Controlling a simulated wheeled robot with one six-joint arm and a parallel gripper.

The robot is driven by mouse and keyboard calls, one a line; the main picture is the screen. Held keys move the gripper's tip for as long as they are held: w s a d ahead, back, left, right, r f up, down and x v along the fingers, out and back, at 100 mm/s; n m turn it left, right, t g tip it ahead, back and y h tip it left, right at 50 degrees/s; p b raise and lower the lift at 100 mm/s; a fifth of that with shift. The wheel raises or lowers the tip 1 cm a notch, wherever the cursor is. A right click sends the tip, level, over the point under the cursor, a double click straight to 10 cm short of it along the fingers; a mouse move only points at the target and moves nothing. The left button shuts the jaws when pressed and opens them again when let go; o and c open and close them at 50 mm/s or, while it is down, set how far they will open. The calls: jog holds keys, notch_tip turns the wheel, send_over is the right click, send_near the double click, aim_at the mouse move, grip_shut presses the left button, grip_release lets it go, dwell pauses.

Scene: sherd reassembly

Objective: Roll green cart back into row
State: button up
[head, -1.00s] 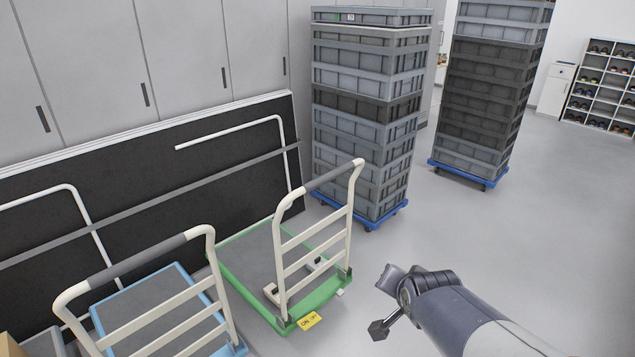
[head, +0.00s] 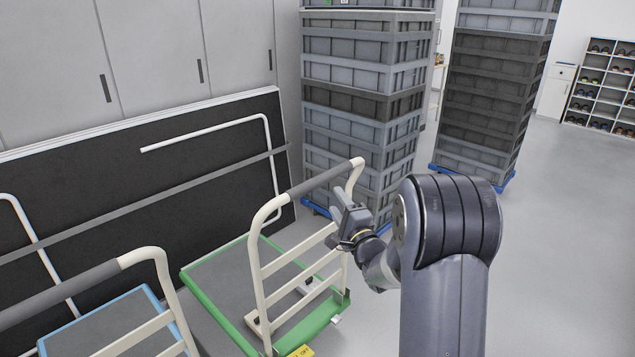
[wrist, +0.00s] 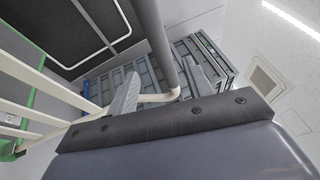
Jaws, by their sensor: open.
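The green cart (head: 225,297) stands at the lower middle of the head view, with a green-edged grey deck and a cream tube handle frame at its near side. Its handle bar (head: 322,180) has a dark grey grip. My gripper (head: 340,205) is open at the right end of this handle, close to the bar's bend. In the wrist view the grey grip (wrist: 150,35) runs down between the two fingers of my gripper (wrist: 162,88) to the cream bend. Contact cannot be told. A blue cart (head: 110,325) stands to its left.
Tall stacks of grey crates (head: 360,110) on blue dollies stand behind the green cart. A black panel (head: 130,190) leans on the cabinets at the left. Open floor (head: 560,250) lies to the right.

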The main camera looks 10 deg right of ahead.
aim_at(324, 183)
jog(key=x, duration=1)
jog(key=shift+w+a+r, duration=0.1)
jog(key=shift+w+r, duration=0.05)
jog(key=shift+c, duration=0.4)
grip_shut()
